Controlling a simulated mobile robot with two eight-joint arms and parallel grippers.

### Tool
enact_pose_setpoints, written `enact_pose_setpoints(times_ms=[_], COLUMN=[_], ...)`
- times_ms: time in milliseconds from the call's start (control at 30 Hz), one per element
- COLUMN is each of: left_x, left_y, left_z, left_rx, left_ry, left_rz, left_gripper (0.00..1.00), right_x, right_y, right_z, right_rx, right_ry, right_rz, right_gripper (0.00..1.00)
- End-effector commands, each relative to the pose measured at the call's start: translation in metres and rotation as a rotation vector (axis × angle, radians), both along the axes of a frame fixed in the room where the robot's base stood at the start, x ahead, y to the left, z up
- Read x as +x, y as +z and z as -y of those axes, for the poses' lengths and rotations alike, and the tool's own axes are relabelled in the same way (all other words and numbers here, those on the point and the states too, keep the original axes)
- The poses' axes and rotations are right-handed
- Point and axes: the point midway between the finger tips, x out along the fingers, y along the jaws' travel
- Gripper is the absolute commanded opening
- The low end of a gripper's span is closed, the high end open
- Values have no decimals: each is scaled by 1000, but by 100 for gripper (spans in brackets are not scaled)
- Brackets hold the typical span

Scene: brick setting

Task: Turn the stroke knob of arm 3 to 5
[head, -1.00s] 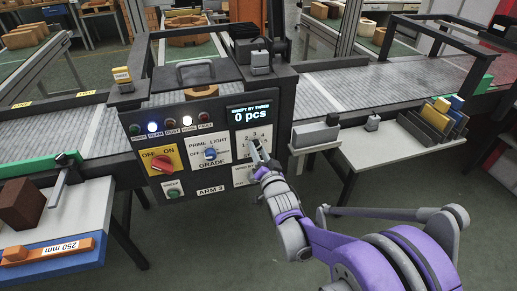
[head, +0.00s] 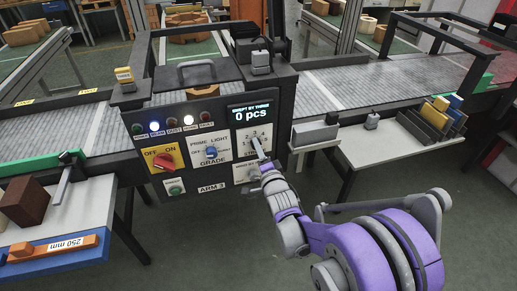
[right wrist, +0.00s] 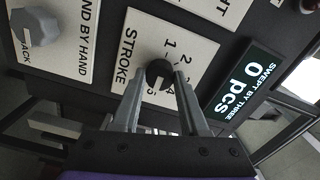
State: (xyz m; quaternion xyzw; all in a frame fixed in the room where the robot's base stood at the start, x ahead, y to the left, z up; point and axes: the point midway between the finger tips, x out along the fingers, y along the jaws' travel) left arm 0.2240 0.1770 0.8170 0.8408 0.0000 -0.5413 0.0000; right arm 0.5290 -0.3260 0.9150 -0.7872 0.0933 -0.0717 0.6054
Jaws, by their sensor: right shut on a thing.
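The stroke knob (right wrist: 159,72) is a small dark round knob on the white STROKE plate (right wrist: 143,38) in the right wrist view. My right gripper (head: 259,145) is at this plate on the ARM 3 panel (head: 201,122). In the right wrist view my gripper's fingers (right wrist: 158,84) stand one on each side of the knob, shut on it. A pale mark on the knob faces the 4 and 5 side of the scale; its exact setting is hard to tell. The fingers cover part of the scale. My left gripper is out of view.
The display (head: 250,113) above the plate reads 0 pcs. The prime/light grade knob (head: 211,152) and the red off/on switch (head: 165,160) are to the left. A conveyor (head: 380,83) runs behind.

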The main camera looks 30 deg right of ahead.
Motion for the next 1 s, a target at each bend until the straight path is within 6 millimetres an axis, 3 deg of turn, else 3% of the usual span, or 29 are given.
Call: enact_pose_setpoints(times_ms=[467, 500, 633, 1000], left_x=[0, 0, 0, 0], left_y=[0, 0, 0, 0], left_z=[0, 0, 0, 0], left_rx=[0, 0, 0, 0], left_ry=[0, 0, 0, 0], left_rz=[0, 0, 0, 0], left_gripper=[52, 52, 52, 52], right_x=[0, 0, 0, -4], right_y=[0, 0, 0, 0], right_z=[0, 0, 0, -1], right_rx=[15, 15, 15, 13], right_ry=[0, 0, 0, 0], right_rz=[3, 3, 4, 3], right_gripper=[0, 47, 70, 74])
